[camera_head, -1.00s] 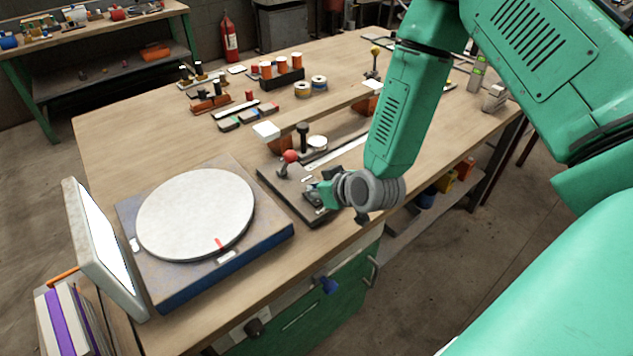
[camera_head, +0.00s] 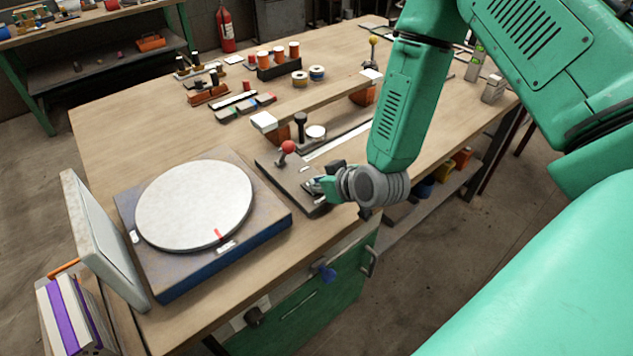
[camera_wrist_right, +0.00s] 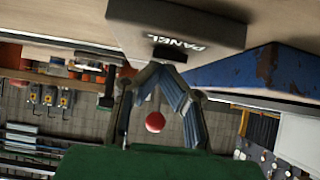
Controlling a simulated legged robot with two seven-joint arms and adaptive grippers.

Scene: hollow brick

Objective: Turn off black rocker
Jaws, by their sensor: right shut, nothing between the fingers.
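A dark control panel (camera_head: 279,174) lies on the bench and bears a red-ball lever (camera_head: 288,147). In the right wrist view, the panel (camera_wrist_right: 130,15) shows the word PANEL. A small black piece (camera_wrist_right: 168,53), which looks like the black rocker, is on it at my fingertips and partly covered by them. I cannot tell its tilt. My right gripper (camera_head: 312,187) is at the near right part of the panel. In the wrist view the right gripper (camera_wrist_right: 172,67) has its fingers together, empty, touching or very near the black piece. My left gripper is not in view.
A round white turntable (camera_head: 195,205) on a blue-sided base is left of the panel. A grey-faced upright screen (camera_head: 104,240) stands at the left edge. A raised wooden bar (camera_head: 320,103) and a black-knobbed post (camera_head: 300,125) are behind the panel. The bench's front edge is close.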

